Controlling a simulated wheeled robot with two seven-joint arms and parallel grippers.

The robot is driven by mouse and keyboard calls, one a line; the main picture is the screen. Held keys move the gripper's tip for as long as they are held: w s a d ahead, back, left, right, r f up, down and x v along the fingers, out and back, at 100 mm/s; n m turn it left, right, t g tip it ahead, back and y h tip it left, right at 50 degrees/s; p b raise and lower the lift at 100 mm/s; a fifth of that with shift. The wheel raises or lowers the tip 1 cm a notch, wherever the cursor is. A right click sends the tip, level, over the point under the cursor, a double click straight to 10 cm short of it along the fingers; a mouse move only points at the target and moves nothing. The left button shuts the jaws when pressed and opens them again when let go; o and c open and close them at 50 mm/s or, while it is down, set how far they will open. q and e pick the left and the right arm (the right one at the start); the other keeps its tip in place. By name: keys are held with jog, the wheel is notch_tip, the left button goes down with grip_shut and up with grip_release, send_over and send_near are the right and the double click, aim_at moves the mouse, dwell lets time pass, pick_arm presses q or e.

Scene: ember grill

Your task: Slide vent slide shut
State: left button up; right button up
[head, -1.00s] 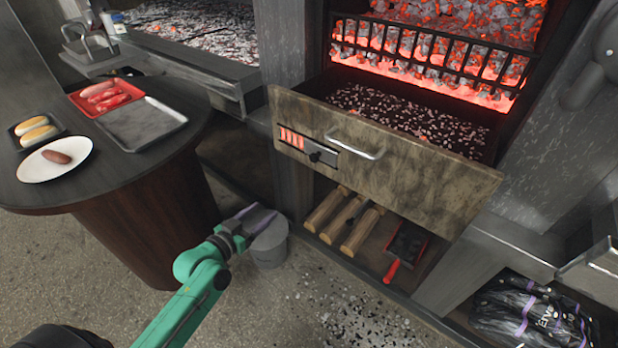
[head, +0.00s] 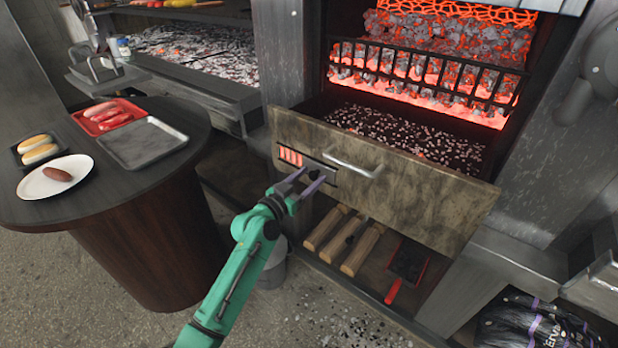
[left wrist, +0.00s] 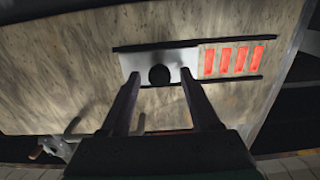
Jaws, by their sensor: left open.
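The vent slide (left wrist: 185,57) is a pale metal plate with a round black knob (left wrist: 160,75) on the drawer front (head: 405,192). In the left wrist view it sits between two black rails, beside several glowing red slots (left wrist: 234,61) that lie uncovered. The slots also show in the head view (head: 290,156), left of the knob. My left gripper (head: 308,178) is open in front of the slide, its two fingers on either side of the knob in the left wrist view. I cannot tell whether they touch it. My right gripper is not in view.
The ash drawer is pulled out below the glowing grate (head: 425,75), with a bar handle (head: 352,165) right of the slide. Logs (head: 345,240) and a red-handled shovel (head: 405,270) lie beneath. A round table (head: 110,195) with food stands left.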

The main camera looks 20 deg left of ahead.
pick_arm(q)
grip_shut()
dwell(1.4)
